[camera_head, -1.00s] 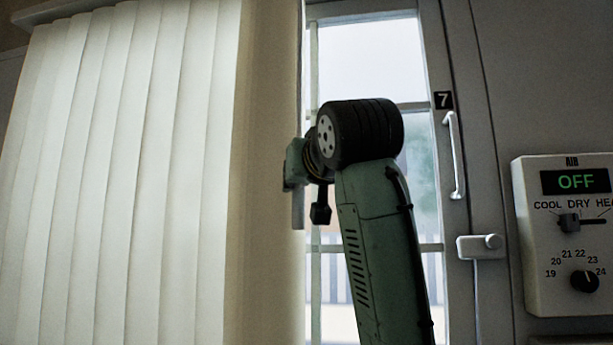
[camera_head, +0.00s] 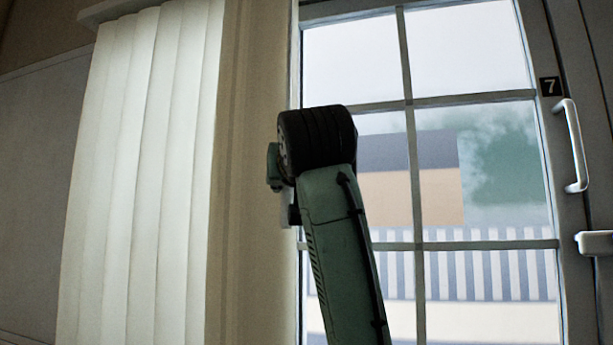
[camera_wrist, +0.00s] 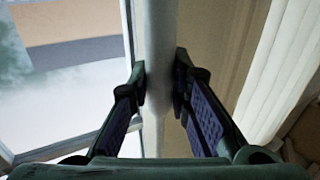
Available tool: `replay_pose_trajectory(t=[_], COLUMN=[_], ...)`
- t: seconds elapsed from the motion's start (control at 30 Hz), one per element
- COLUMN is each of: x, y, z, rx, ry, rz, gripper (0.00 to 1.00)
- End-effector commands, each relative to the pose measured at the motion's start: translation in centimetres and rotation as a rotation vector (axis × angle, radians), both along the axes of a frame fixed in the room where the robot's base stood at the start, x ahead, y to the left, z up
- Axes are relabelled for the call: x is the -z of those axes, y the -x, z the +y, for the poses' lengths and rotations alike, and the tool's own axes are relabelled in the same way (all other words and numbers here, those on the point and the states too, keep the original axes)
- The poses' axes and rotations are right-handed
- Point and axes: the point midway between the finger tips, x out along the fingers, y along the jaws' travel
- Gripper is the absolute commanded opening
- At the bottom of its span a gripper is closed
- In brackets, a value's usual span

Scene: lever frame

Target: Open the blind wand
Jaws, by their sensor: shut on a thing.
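The blind wand (camera_wrist: 158,50) is a pale upright pole, seen in the wrist view between the two fingers of my gripper (camera_wrist: 160,81). The fingers are closed in on it from both sides. The vertical-slat blind (camera_head: 150,170) hangs in a narrow bunch at the left. It also shows at the right of the wrist view (camera_wrist: 285,65).
The window (camera_head: 480,60) is uncovered to the right of my arm. Bare wall (camera_head: 40,200) lies left of the blind.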

Motion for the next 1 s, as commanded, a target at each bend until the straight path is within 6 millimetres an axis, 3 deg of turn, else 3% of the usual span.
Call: replay_pose_trajectory(t=[0.27, 0.7, 0.73, 1.0], x=[-0.1, -0.1, -0.1, 0.0], y=[-0.8, -0.9, -0.9, -0.9], z=[2.8, 3.1, 3.1, 3.1], rx=[-0.001, 0.001, 0.001, 0.001], ry=[0.0, -0.001, -0.001, 0.0], rz=[-0.003, -0.003, -0.003, -0.001], gripper=[0.0, 0.0, 0.19, 0.37])
